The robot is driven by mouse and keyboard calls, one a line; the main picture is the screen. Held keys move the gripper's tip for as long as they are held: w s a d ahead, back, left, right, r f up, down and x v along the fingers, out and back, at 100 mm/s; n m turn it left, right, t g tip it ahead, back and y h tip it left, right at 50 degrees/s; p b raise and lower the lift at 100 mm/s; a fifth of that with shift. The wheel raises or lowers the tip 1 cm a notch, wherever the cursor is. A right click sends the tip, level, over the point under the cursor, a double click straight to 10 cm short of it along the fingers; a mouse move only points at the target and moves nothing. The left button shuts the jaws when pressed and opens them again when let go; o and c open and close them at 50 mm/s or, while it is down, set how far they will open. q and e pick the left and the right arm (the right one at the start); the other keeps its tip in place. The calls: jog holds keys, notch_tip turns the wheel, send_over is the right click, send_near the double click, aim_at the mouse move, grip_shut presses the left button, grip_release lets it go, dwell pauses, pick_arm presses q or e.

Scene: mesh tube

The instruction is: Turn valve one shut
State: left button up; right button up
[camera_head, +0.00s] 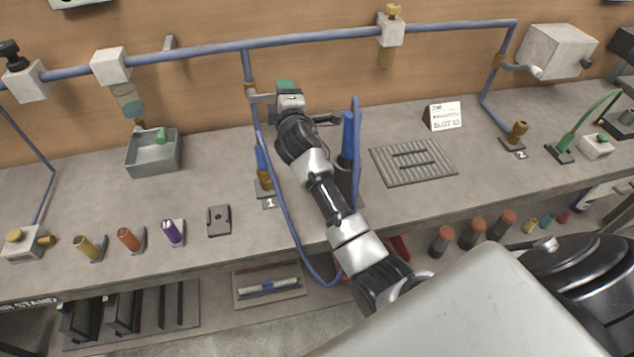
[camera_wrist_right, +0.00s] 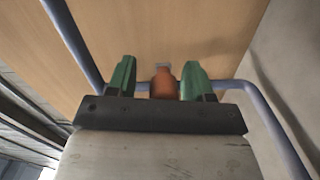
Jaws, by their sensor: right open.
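A brass valve (camera_head: 250,89) sits on the blue drop pipe above the plate marked 1, with a grey lever (camera_head: 262,97) pointing right. My right gripper (camera_head: 287,86) is just right of this valve, by the lever's end. In the right wrist view its two green fingers (camera_wrist_right: 158,82) stand apart, with an orange-brown part (camera_wrist_right: 164,84) showing between them. I cannot tell whether the fingers touch it. The gripper body hides part of the lever's surroundings. My left gripper is not in view.
A blue pipe (camera_head: 300,38) runs along the wooden back wall. A blue hose (camera_head: 280,205) hangs close to my right arm, and a dark blue cylinder (camera_head: 348,140) stands just right of it. A grey box (camera_head: 153,154) and a ribbed plate (camera_head: 413,160) lie on the bench.

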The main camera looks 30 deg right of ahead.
jog(key=a+r+n+p, duration=0.2)
jog(key=n+p, duration=0.1)
jog(key=n, duration=0.2)
jog(key=w+a+r+n+p, duration=0.1)
jog(key=a+r+n+p, duration=0.1)
jog(key=n, duration=0.4)
jog(key=w+a+r+n+p, duration=0.1)
jog(key=a+r+n+p, duration=0.1)
jog(key=n+p, duration=0.3)
jog(key=shift+a+r+n, duration=0.4)
jog(key=shift+r, duration=0.25)
jog(key=shift+n, duration=0.3)
jog(key=v, duration=0.7)
jog(key=b+v, duration=0.1)
jog(key=v, duration=0.2)
jog(key=shift+s+a+f, duration=0.15)
jog(key=shift+s+f, duration=0.1)
jog(key=s+d+f+m+g+y, duration=0.1)
jog(key=s+f+m+g, duration=0.2)
jog(key=s+f+m, duration=0.3)
jog(key=s+d+f+m+g, duration=0.1)
jog(key=s+f+m+g, duration=0.2)
jog(key=s+f+m, duration=0.4)
jog(key=s+d+f+m+g+y, duration=0.1)
jog(key=s+d+f+m+g, duration=0.1)
jog(key=s+f+m+g, duration=0.2)
jog(key=shift+s+d+f+m+y+b, duration=0.15)
jog(key=shift+s+f+m+y+b, duration=0.2)
jog(key=shift+s+f+m, duration=1.1)
jog(key=shift+s+r, duration=0.1)
